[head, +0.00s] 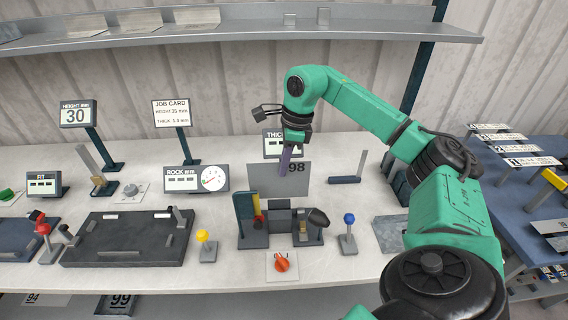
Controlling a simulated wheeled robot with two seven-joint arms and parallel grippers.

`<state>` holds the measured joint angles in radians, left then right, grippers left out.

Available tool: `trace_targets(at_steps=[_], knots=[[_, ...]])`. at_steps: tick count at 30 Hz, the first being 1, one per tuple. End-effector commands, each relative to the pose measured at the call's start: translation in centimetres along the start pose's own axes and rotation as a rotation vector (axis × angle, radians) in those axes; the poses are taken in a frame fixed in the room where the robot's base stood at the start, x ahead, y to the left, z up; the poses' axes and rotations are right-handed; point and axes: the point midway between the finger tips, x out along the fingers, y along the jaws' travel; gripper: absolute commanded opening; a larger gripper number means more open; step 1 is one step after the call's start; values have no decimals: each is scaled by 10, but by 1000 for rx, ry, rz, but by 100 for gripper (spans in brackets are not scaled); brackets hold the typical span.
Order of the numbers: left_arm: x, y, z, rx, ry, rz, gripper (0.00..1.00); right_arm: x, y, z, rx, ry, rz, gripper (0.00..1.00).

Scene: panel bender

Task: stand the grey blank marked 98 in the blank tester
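The grey blank marked 98 (262,182) stands upright near the middle of the bench in the head view. My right gripper (286,166) reaches down from above, its fingers at the blank's upper edge, and appears shut on it. No label names the blank tester; a readout marked THICK (272,134) stands behind the blank, partly covered by the gripper. I cannot tell whether the blank touches anything below. My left gripper is not in view.
A low dark bar with a post (345,180) lies right of the blank. A ROCK gauge (196,179) stands to its left. Yellow (203,237) and blue (349,219) knobs flank the fixture. A dark plate (130,238) lies at left, and a blue side table (510,180) at right.

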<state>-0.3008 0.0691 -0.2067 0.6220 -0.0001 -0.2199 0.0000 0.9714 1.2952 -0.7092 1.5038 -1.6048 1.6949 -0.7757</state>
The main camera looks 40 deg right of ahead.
Motion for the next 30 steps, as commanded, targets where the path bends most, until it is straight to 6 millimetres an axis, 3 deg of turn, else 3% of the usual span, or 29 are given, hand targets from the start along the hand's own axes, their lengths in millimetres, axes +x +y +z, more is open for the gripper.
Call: trace_targets(at_steps=[1, 9, 13, 30], knots=[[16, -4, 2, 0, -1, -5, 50, 16, 0, -3, 0, -1, -1, 0], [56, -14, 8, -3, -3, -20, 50, 58, 0, -12, 0, -1, -1, 0], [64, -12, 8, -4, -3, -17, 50, 73, 0, -15, 0, 0, 0, 0], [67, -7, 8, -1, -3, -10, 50, 79, 0, -16, 0, -1, 0, 0]])
